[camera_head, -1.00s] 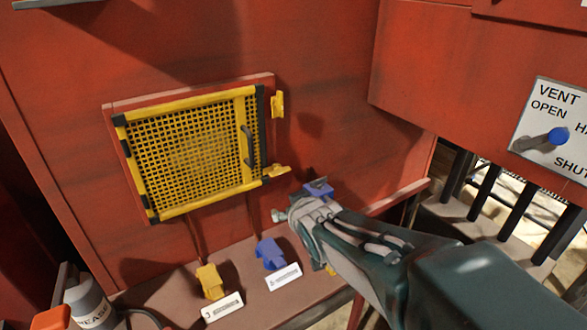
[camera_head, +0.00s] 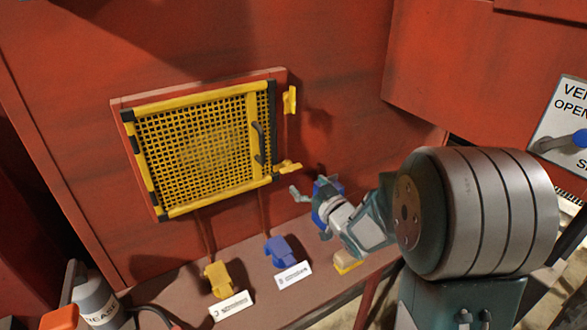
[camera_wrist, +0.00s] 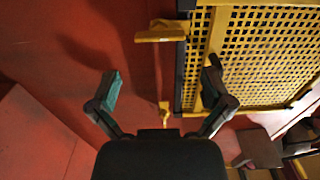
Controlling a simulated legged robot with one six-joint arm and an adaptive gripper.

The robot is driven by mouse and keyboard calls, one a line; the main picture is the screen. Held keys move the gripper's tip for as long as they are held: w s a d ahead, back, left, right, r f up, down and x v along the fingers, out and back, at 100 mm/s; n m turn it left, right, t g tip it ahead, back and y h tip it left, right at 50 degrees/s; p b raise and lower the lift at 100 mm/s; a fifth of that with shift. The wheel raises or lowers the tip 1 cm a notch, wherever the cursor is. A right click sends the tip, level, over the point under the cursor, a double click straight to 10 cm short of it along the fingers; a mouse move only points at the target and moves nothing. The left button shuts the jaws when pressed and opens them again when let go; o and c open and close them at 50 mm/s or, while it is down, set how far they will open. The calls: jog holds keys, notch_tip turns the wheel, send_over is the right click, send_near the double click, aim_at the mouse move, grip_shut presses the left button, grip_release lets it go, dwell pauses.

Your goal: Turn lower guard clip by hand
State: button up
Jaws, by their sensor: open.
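The guard is a yellow mesh panel (camera_head: 200,140) on the red wall. The lower guard clip (camera_head: 288,167) is yellow and lies roughly level at the guard's lower right corner, reaching to its edge. The upper clip (camera_head: 290,100) stands upright beside the edge. My gripper (camera_head: 309,187) is open and empty, just below and right of the lower clip, apart from it. In the wrist view, which looks turned over, the lower clip (camera_wrist: 158,34) appears beyond the open fingers (camera_wrist: 162,78). The other clip (camera_wrist: 164,108) shows small between the finger bases.
A dark handle (camera_head: 258,143) stands out from the guard's right side. Below, a ledge holds a yellow tag-like piece (camera_head: 219,278) and a blue one (camera_head: 280,250) with labels. A grease bottle (camera_head: 97,300) stands lower left. A vent panel (camera_head: 565,115) is at right.

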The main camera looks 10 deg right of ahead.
aim_at(293, 170)
jog(key=x, duration=0.7)
jog(key=shift+w+a, duration=0.1)
jog(key=shift+w, duration=0.15)
jog(key=c, duration=0.8)
